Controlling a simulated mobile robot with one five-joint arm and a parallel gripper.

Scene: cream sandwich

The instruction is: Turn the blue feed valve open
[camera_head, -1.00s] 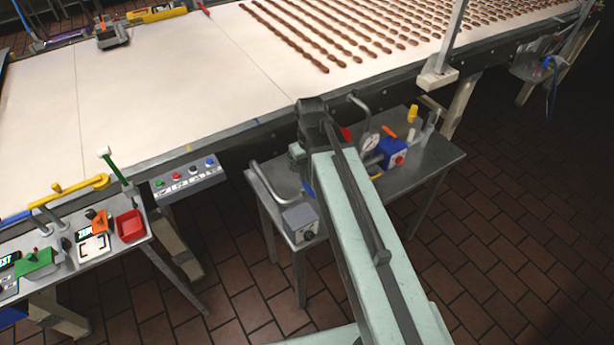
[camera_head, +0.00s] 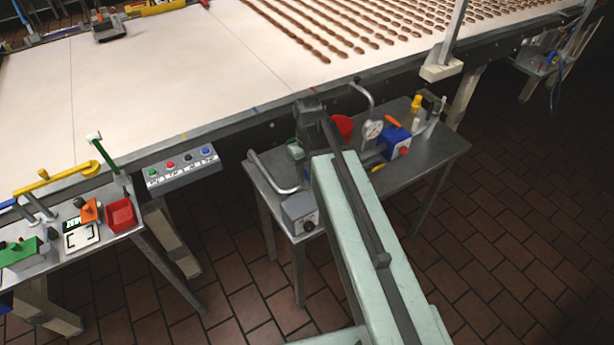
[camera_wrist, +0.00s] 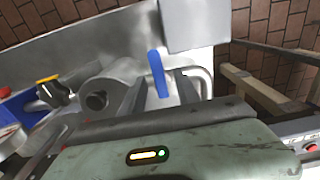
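The blue valve handle (camera_wrist: 158,75) shows in the wrist view as a slim blue lever beside a curved silver pipe (camera_wrist: 203,80). My gripper (camera_wrist: 160,77) has its dark fingers apart, one on each side of the lever in this picture. Whether either finger touches it, I cannot tell. The pipe (camera_head: 272,178) shows there on the small metal table (camera_head: 425,168).
The small table also carries a grey box with a knob (camera_head: 300,213), a gauge (camera_head: 373,130), a blue box (camera_head: 393,143) and a red cup (camera_head: 341,127). The conveyor (camera_head: 150,90) runs behind. A left table holds a red bin (camera_head: 121,214). Tiled floor lies open at right.

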